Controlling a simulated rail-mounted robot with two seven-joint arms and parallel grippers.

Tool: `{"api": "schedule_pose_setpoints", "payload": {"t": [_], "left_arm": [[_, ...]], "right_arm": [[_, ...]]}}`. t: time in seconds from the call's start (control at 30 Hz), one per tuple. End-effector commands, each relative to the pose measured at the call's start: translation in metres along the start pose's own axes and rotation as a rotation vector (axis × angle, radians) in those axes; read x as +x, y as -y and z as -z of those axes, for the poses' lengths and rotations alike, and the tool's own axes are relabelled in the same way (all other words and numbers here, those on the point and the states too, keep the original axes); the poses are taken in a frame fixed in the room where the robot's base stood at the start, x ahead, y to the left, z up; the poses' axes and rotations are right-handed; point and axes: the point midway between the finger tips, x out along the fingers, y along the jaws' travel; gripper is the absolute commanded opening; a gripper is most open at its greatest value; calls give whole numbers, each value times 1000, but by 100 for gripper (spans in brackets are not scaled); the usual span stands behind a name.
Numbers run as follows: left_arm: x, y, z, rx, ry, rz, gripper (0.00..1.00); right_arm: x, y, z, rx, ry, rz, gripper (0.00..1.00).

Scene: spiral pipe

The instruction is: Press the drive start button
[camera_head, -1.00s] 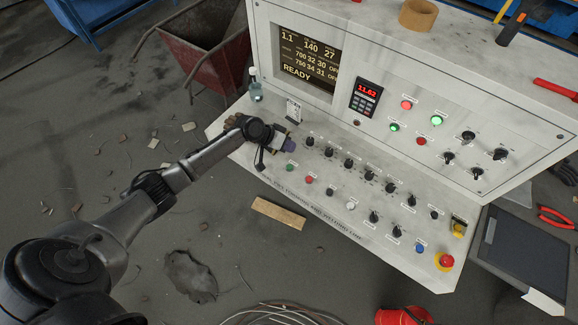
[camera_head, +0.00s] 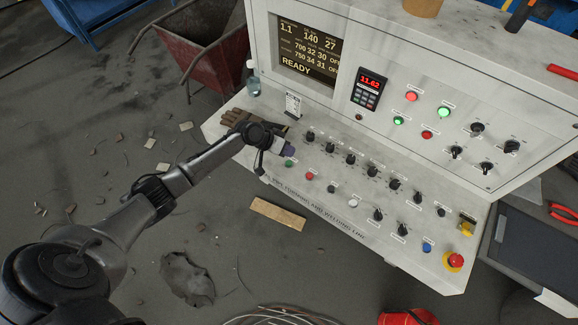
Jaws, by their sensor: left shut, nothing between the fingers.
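The white control console (camera_head: 390,242) has a sloped lower panel with knobs and buttons. A green button (camera_head: 289,163) sits at the left end of its lower row, with a red button (camera_head: 309,176) to its right. The small labels are too small to read, so I cannot tell which button is drive start. My left gripper (camera_head: 288,151) is shut and empty, its tip just above the green button in the picture. I cannot tell whether it touches the panel. The display (camera_head: 307,52) reads READY. My right gripper is not in view.
A red emergency knob (camera_head: 455,260) is at the right end. Black knobs stand close to the gripper. A red wheelbarrow (camera_head: 190,50) stands behind on the left.

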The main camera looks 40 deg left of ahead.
Motion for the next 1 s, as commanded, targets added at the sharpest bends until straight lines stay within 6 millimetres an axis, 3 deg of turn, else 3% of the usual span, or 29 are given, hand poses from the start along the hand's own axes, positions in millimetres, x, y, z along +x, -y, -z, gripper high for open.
{"api": "schedule_pose_setpoints", "payload": {"t": [0.03, 0.23, 1.0], "left_arm": [[9, 6, -6, 0, 0, -1, 0], [20, 14, -14, -1, 0, -1, 0], [21, 15, -15, 0, 0, 0, 0]], "right_arm": [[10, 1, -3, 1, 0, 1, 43], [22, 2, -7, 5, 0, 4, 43], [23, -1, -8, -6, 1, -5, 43]]}}
